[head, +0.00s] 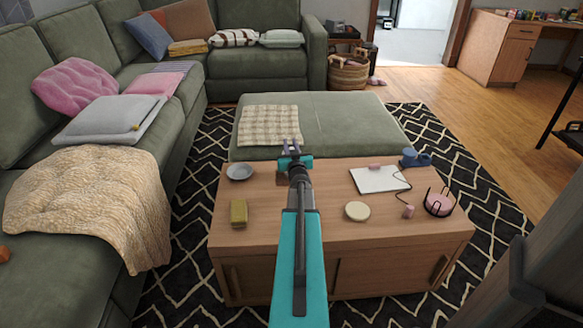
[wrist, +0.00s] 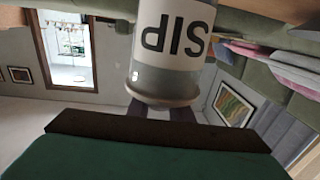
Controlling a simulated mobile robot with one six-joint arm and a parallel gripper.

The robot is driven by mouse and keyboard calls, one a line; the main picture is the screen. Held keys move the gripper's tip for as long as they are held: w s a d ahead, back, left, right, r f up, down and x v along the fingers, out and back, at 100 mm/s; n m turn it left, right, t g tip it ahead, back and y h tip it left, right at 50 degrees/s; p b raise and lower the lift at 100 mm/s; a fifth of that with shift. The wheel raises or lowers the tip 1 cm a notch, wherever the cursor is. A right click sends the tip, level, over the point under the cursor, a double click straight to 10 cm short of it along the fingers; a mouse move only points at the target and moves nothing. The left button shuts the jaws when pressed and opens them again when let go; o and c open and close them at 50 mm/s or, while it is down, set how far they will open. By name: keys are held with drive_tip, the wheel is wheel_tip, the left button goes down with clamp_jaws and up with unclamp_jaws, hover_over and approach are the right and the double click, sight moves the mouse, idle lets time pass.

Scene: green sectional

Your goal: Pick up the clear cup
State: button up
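The clear cup (wrist: 172,48) is close to the wrist camera. It has a white label with dark letters reading SIP, upside down in this picture. Its rounded end overlaps the dark fingers of my gripper (wrist: 165,112), which show on both sides of it. I cannot tell whether they touch it. In the head view my gripper (head: 291,146) points away over the far edge of the wooden table (head: 280,232), with its two prongs apart.
On the table are a grey bowl (head: 240,172), a yellow block (head: 239,212), a round cream disc (head: 357,211), a white notebook (head: 378,180), blue cups (head: 412,158) and a pink bowl in a wire holder (head: 439,203). A green ottoman (head: 345,125) stands behind; a sofa (head: 110,50) is left.

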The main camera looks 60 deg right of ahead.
drive_tip(key=shift+r, duration=0.15)
clamp_jaws()
drive_tip(key=shift+r+p, duration=0.4)
drive_tip(key=shift+r, duration=0.1)
drive_tip(key=r, duration=0.1)
drive_tip(key=p, duration=0.1)
drive_tip(key=r, duration=0.1)
drive_tip(key=shift+s+a+r, duration=0.1)
drive_tip(key=shift+s+r, duration=0.15)
drive_tip(key=shift+r, duration=0.1)
drive_tip(key=s+a+r+p, duration=0.1)
drive_tip(key=s+a+p, duration=0.4)
drive_tip(key=s, duration=0.9)
drive_tip(key=shift+a, duration=0.85)
